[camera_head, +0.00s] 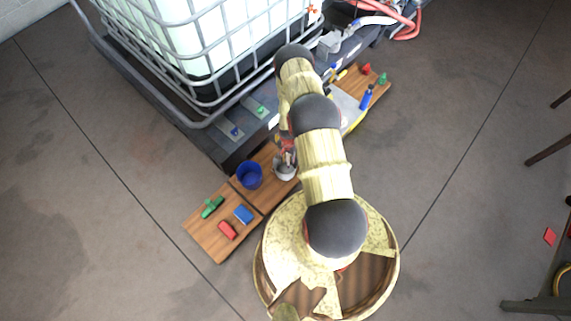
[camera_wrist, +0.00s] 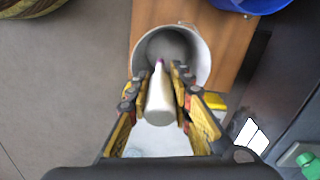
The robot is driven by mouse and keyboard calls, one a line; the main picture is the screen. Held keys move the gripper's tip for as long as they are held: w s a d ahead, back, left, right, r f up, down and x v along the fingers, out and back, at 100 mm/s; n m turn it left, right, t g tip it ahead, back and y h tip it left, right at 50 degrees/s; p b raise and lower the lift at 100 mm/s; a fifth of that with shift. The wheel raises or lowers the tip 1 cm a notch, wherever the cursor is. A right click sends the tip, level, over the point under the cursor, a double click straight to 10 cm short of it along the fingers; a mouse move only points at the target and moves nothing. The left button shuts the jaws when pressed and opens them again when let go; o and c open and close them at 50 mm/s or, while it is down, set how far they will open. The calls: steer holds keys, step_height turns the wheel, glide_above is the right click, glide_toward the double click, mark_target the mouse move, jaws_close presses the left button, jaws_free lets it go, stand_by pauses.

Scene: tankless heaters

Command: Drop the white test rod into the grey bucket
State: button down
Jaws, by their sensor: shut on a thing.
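My gripper (camera_wrist: 160,85) is shut on the white test rod (camera_wrist: 160,100), which shows in the wrist view as a pale cylinder between the fingers with a small purple spot near its far end. The grey bucket (camera_wrist: 198,42) lies beyond the fingertips in the wrist view, and the rod's far end overlaps its opening. I cannot tell how far the rod is above or inside the bucket. In the head view the grey bucket (camera_head: 284,172) stands on a wooden board, with my gripper (camera_head: 286,152) right over it. The rod is hard to make out there.
A blue bucket (camera_head: 249,175) stands left of the grey one on the wooden board (camera_head: 205,238). Green, blue and red blocks lie on the board's near end. A caged white tank (camera_head: 215,45) on a dark pallet stands behind. Open floor lies to the left.

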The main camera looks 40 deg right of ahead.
steer(key=shift+f, duration=0.35)
steer(key=c, duration=1.6)
jaws_free()
steer(key=shift+o, duration=0.5)
step_height(320, 180, up, 12)
steer(key=shift+r, duration=0.1)
